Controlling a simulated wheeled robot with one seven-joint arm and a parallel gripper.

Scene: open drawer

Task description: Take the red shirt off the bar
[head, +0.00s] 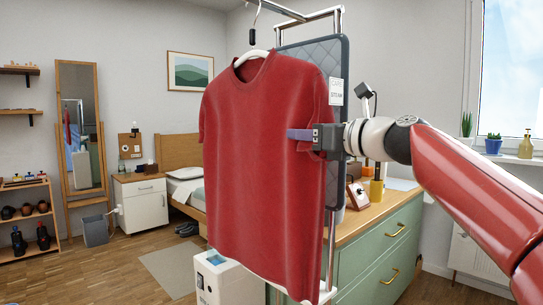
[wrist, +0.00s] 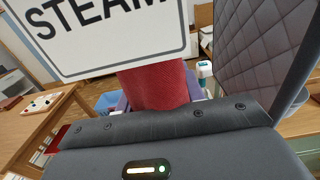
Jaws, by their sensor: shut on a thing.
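The red shirt (head: 262,170) hangs upright on a white hanger (head: 250,56) in the middle of the head view. The hanger's hook rises to the metal bar (head: 284,10) at the top edge; its contact with the bar is hard to tell. My gripper (head: 298,134) reaches in from the right, with a purple finger across the shirt's right side near the sleeve. In the wrist view, red cloth (wrist: 155,88) is bunched between the purple fingers of my gripper (wrist: 157,95), which is shut on it. The far finger is mostly hidden.
A grey quilted board (head: 313,62) stands close behind the shirt, also at right in the wrist view (wrist: 265,45). A white STEAM sign (wrist: 105,35) is near the gripper. A white steamer base (head: 225,278) and green dresser (head: 375,250) stand below.

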